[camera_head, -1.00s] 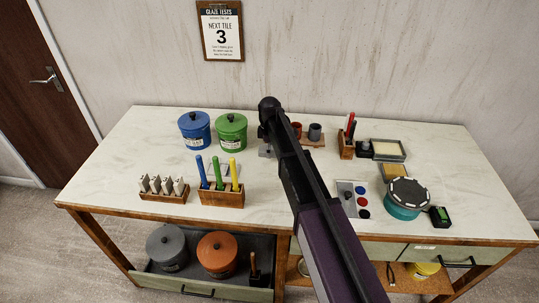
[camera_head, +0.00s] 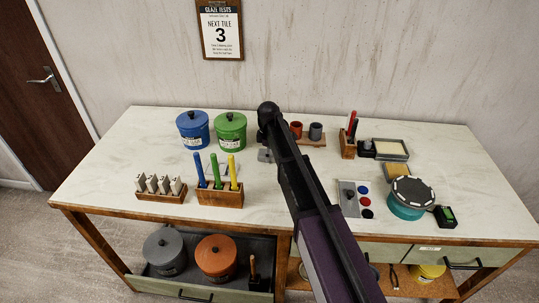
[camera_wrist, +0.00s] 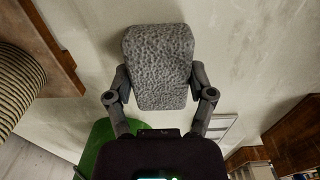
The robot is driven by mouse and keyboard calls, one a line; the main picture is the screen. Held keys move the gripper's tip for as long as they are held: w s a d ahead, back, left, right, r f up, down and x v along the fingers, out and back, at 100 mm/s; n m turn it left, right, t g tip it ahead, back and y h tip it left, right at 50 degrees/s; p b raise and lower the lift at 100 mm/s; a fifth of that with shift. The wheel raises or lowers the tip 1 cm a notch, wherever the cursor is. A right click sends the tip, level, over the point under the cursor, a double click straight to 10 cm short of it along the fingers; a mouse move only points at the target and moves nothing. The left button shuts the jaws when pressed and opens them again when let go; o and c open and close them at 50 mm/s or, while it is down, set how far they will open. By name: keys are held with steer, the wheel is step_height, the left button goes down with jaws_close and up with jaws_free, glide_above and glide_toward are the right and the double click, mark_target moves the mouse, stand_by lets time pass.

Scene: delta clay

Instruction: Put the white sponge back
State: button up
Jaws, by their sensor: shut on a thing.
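In the wrist view, my gripper (camera_wrist: 160,98) is shut on a rough, pitted grey sponge-like block (camera_wrist: 160,62). It is held between the two fingers and looks grey rather than white here. In the head view, my arm reaches over the middle of the bench to a point right of the green pot; the fingers and the held block are hidden behind it. A yellow sponge-like pad (camera_head: 395,170) lies at the right of the bench, partly hidden by the dark-topped teal pot (camera_head: 405,211). A framed tray with a pale surface (camera_head: 390,147) lies behind it.
Blue (camera_head: 193,130) and green (camera_head: 231,133) lidded pots stand back left. A wooden rack of coloured-handled tools (camera_head: 219,192) and a rack of pale tiles (camera_head: 160,188) stand in front. Small cups (camera_head: 315,132) and a pen holder (camera_head: 348,144) stand back right. The bench's left end is clear.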

steer(key=shift+f, duration=0.2)
steer(key=o, duration=1)
steer(key=shift+c, duration=0.2)
steer(key=shift+r, duration=0.25)
step_height(320, 180, up, 12)
steer(key=p, duration=1.2)
